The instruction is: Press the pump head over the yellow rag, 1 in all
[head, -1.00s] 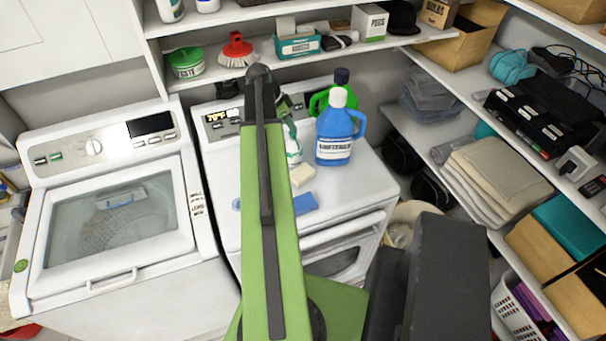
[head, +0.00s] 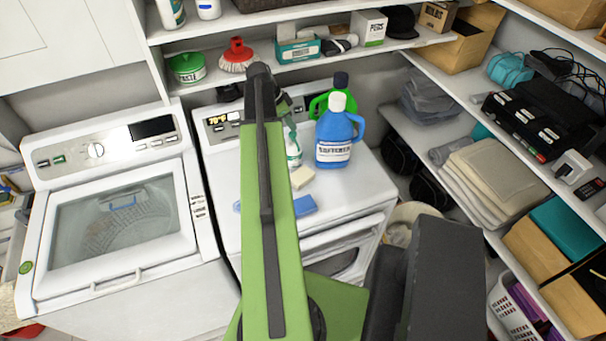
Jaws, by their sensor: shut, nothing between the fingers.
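A small white-and-green bottle (head: 293,150) stands on the white machine's top, partly hidden behind my green arm. Its pump head cannot be made out clearly. A small pale yellow folded piece (head: 302,178), which looks like the rag, lies in front of the bottle. My gripper (head: 285,106) shows only in part past the far end of my arm, just above the bottle. It is shut and empty. I cannot tell whether it touches the pump head.
A blue softener jug (head: 334,140) and a green jug (head: 318,104) stand close to the right of the bottle. A blue cloth or sponge (head: 305,206) lies nearer the front edge. A shelf (head: 290,67) with boxes and a red brush (head: 237,55) runs behind.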

